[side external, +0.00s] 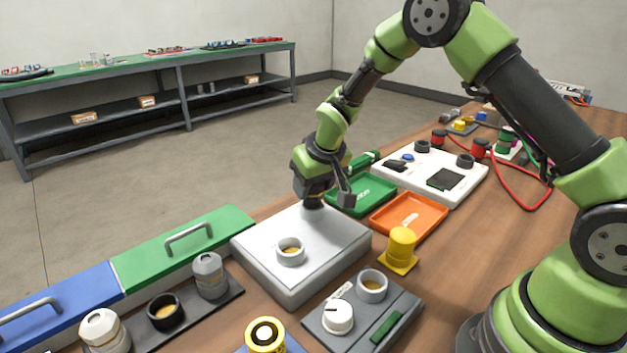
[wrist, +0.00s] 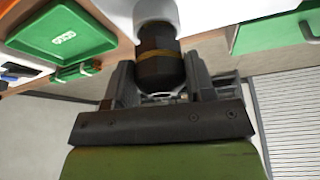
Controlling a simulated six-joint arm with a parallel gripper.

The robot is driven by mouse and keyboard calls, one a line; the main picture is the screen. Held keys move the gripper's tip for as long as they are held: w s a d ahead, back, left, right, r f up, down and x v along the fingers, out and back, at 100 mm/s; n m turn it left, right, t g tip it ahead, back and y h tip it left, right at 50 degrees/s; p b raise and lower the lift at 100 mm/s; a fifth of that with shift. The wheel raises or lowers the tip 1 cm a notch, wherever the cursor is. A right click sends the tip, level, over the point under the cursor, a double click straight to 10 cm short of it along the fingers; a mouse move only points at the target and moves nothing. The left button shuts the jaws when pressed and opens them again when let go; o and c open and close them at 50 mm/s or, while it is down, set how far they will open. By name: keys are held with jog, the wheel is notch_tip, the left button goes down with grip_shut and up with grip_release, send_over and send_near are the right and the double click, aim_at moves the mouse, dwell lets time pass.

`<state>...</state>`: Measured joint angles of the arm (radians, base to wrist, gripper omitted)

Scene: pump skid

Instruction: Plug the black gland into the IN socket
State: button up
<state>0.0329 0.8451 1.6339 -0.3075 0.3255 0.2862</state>
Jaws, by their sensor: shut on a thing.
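The black gland (wrist: 160,70), with a brass-coloured band, is between the fingers of my gripper (wrist: 158,88) in the wrist view. Its far end meets a pale round socket (wrist: 155,12); I cannot tell how deep it sits. In the side view my gripper (side external: 322,190) points down over the back corner of the white box (side external: 300,225), with the dark gland (side external: 313,201) just visible below it and the socket there hidden. A second pale socket (side external: 290,251) with an orange-brown inside stands open at the front of the box. No IN label is readable.
A green tray (side external: 361,195) and an orange tray (side external: 409,215) lie close behind and right of the box. A yellow capped part (side external: 401,249) and a grey panel (side external: 362,318) with a knob stand right and in front. Green and blue handled covers (side external: 184,247) line the left.

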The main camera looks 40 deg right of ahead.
jog(key=shift+f, duration=0.85)
jog(key=o, duration=1.1)
jog(key=v, duration=1)
